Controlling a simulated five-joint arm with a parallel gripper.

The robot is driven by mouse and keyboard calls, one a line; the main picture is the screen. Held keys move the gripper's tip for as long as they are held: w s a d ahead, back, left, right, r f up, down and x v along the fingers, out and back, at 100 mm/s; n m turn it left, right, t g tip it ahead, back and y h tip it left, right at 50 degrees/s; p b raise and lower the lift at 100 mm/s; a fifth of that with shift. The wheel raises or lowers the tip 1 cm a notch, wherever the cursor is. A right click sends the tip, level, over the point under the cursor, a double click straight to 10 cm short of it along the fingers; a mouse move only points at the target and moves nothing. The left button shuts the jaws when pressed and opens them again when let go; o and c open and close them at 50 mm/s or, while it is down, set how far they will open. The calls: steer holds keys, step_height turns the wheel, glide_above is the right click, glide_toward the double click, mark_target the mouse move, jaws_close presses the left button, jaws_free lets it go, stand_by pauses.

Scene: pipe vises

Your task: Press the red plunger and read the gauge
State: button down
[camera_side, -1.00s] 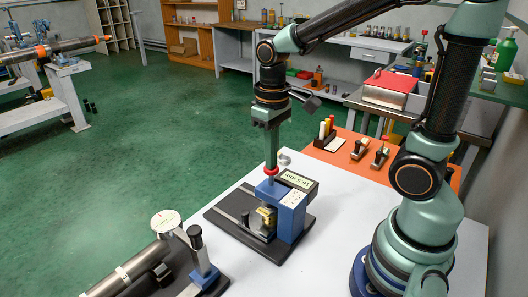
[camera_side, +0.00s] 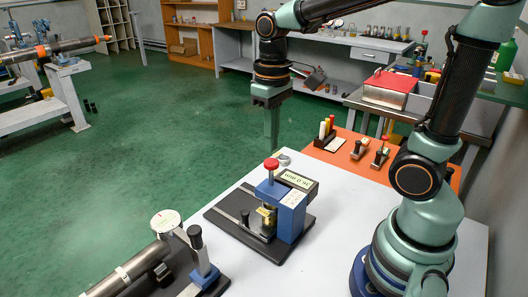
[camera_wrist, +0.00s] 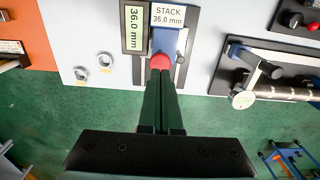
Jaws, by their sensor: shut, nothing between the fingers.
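The red plunger (camera_side: 271,164) stands raised on top of the blue gauge press (camera_side: 291,217), which sits on a black base. In the wrist view the red plunger cap (camera_wrist: 160,62) shows just beyond my fingertips. The gauge display (camera_side: 298,180) is lit pale green; in the wrist view the display (camera_wrist: 134,27) reads 36.0 mm. A white label (camera_wrist: 168,16) beside it says STACK 36.0 mm. My gripper (camera_side: 271,148) is shut and empty, pointing down just above the plunger. It also shows in the wrist view (camera_wrist: 161,82). The side view shows a small gap above the cap.
Metal rings (camera_wrist: 92,66) lie near the press. An orange mat (camera_side: 345,155) with tools lies behind it.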

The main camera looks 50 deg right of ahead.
steer(key=shift+r, duration=2.85)
steer(key=shift+s+d+f+t, duration=0.1)
steer(key=shift+s+f+t, duration=0.35)
steer(key=shift+t, duration=0.5)
steer(key=shift+s+a+f+t, duration=0.1)
steer(key=shift+s+f+t, duration=0.4)
steer(key=shift+t, duration=0.4)
steer(key=shift+s+d+f+t, duration=0.1)
steer(key=shift+s+f+t, duration=0.2)
steer(key=shift+f+t, duration=0.45)
